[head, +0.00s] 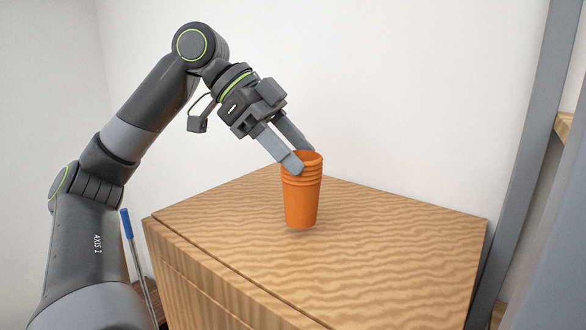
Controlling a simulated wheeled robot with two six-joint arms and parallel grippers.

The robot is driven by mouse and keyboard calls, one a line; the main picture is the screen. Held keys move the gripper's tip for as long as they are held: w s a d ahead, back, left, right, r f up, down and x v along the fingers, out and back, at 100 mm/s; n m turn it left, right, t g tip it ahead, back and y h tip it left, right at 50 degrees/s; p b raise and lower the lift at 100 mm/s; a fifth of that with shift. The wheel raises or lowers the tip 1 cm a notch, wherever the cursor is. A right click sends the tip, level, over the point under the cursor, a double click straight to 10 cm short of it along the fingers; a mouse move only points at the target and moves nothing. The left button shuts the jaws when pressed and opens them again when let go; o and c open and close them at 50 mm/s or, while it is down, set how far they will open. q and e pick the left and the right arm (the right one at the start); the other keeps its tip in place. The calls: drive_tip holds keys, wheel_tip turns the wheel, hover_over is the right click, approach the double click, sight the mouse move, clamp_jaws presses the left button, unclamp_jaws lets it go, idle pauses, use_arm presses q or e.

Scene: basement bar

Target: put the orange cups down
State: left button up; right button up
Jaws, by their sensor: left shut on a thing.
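A stack of orange cups (302,200) shows in the head view, nested in one another with several rims at the top. It is upright over the top of the wooden cabinet (390,238). A faint shadow lies under its base, and I cannot tell whether it touches the wood. My left gripper (300,158) comes in from the upper left and is shut on the stack at its rim, with one finger in front and the other behind. My right gripper is not in view.
The cabinet top around the cups is bare. A white wall (400,90) stands behind it. A grey upright post (525,150) is at the right. A thin rod with a blue end (126,224) stands left of the cabinet.

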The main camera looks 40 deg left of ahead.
use_arm(q)
wheel_tip(320, 180, down, 2)
drive_tip(key=shift+s+a+f+b, duration=0.1)
drive_tip(key=shift+s+b, duration=0.05)
drive_tip(key=shift+b, duration=0.2)
drive_tip(key=shift+f, duration=0.15)
drive_tip(key=o, duration=1.3)
drive_tip(key=shift+r, duration=0.2)
drive_tip(key=shift+a+r, duration=0.1)
drive_tip(key=shift+r, duration=0.05)
drive_tip(key=v, duration=1.1)
drive_tip(key=shift+a+r, duration=0.2)
drive_tip(key=shift+a, duration=0.05)
